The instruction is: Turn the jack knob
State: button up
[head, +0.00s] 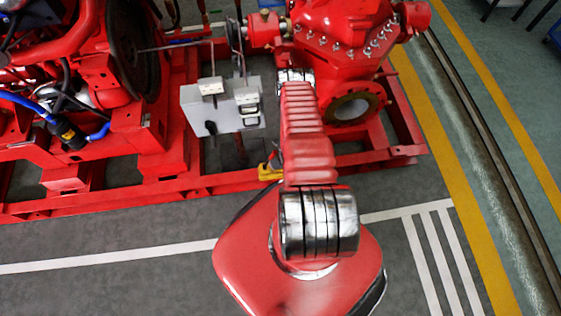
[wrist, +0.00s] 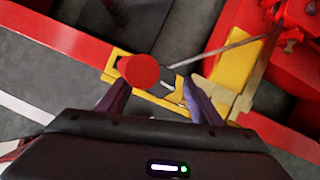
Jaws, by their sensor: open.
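The jack knob (wrist: 138,70) is a round red disc in the wrist view, just past my fingertips. It sits on a yellow jack frame (wrist: 112,62) fixed by the red rail. My gripper (wrist: 157,84) is open, its dark fingers apart. The knob lies off-centre, close to the left fingertip and partly in line with it; I cannot tell whether they touch. A silvery part (wrist: 172,86) shows between the fingers, right of the knob. In the head view a yellow piece of the jack (head: 268,171) shows beside my arm; the knob cannot be made out there.
The red base frame (head: 225,183) runs across behind the jack. A grey control box (head: 222,107) stands above it, with a red engine (head: 60,50) at left and a red pump (head: 345,35) at right. Grey floor (head: 110,235) in front is clear.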

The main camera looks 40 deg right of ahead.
jog(key=shift+r, duration=0.15)
jog(key=v, duration=1.3)
jog(key=shift+r, duration=0.2)
jog(key=shift+s, duration=0.15)
